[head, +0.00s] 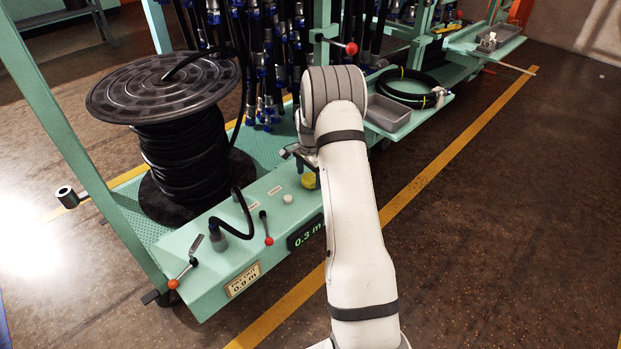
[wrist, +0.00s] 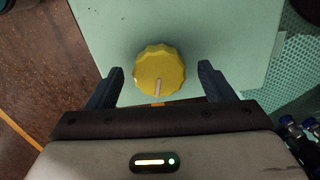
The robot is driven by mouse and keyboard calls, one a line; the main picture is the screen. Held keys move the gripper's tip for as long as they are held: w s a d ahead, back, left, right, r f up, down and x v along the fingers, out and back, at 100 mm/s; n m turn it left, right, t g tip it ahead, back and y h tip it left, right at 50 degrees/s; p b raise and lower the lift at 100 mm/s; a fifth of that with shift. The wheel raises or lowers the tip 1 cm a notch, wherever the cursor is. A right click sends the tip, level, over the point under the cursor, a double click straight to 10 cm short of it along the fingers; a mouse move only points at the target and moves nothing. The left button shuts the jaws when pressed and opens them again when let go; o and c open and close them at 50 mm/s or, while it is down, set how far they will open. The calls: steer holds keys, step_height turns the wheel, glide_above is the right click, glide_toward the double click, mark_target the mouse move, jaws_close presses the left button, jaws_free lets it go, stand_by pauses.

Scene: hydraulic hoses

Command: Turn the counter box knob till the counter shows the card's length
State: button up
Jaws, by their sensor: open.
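The yellow counter box knob (wrist: 158,70) shows whole in the wrist view, with a pale pointer mark toward the bottom. My gripper (wrist: 161,74) is open, with one dark finger on each side of the knob and a gap on both sides. In the head view the knob (head: 309,180) is partly hidden by my arm. The counter (head: 305,236) on the green counter box reads 0.3 m; my arm covers its right edge. The card (head: 243,280) on the front of the box reads PAY OUT 0.9 m.
A large black hose reel (head: 185,130) stands behind the box. Red-knobbed levers (head: 267,228) and a white button (head: 287,199) are on the box top. A grey tray (head: 388,112) and a coiled hose (head: 412,88) lie on a shelf beyond. The floor at right is clear.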

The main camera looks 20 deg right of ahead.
steer(key=shift+f, duration=0.3)
steer(key=shift+c, duration=0.3)
steer(key=c, duration=0.9)
steer(key=shift+r, duration=0.1)
steer(key=shift+n, duration=0.3)
